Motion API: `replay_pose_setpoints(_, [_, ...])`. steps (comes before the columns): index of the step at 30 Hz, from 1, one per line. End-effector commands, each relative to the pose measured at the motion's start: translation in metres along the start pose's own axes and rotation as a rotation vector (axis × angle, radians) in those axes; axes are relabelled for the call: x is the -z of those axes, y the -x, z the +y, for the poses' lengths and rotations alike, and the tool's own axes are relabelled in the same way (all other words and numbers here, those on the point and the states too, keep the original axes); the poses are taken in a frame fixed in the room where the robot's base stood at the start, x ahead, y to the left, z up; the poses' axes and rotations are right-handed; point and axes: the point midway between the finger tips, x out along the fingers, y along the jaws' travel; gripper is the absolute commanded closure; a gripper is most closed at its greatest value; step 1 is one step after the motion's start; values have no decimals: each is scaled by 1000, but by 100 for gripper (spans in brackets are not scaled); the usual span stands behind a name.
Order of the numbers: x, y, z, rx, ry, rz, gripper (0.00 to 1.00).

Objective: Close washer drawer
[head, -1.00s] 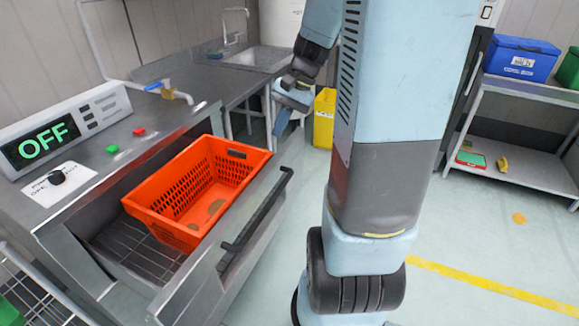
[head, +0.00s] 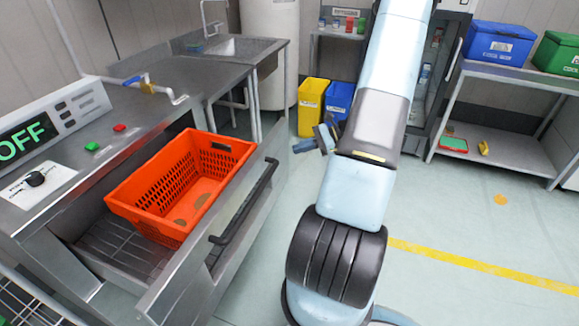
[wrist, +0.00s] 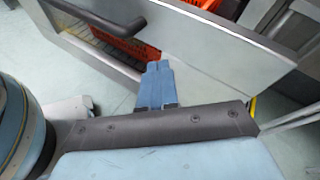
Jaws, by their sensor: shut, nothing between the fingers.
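The washer drawer (head: 185,262) stands pulled out from under the steel counter, with a dark bar handle (head: 245,203) along its front. An orange tote (head: 150,206) with some brownish round items inside sits in the drawer on a wire rack. My gripper (head: 322,140) is right of the drawer's far end, partly hidden behind my arm. In the wrist view my gripper (wrist: 157,68) has its blue fingers together and empty, in front of the drawer's outer face (wrist: 215,45). The handle also shows in the wrist view (wrist: 95,22), left of the fingers. I cannot tell whether the fingers touch the drawer front.
The control panel (head: 45,130) shows "OFF", with a knob, a green button and a red button on the counter. A yellow bin (head: 312,106) and a blue bin (head: 339,98) stand behind. A shelf (head: 500,150) stands at right. The floor between is clear.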

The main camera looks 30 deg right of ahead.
Motion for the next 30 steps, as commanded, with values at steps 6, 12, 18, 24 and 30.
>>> replay_pose_setpoints(6, [68, 21, 10, 212, -165, -102, 100])
replay_pose_setpoints(12, [120, 36, 24, 394, -287, -185, 100])
replay_pose_setpoints(18, [152, 45, 35, 508, -357, -234, 100])
replay_pose_setpoints(24, [160, 44, 36, 542, -375, -248, 100])
replay_pose_setpoints(30, [156, 24, 22, 540, -375, -249, 100])
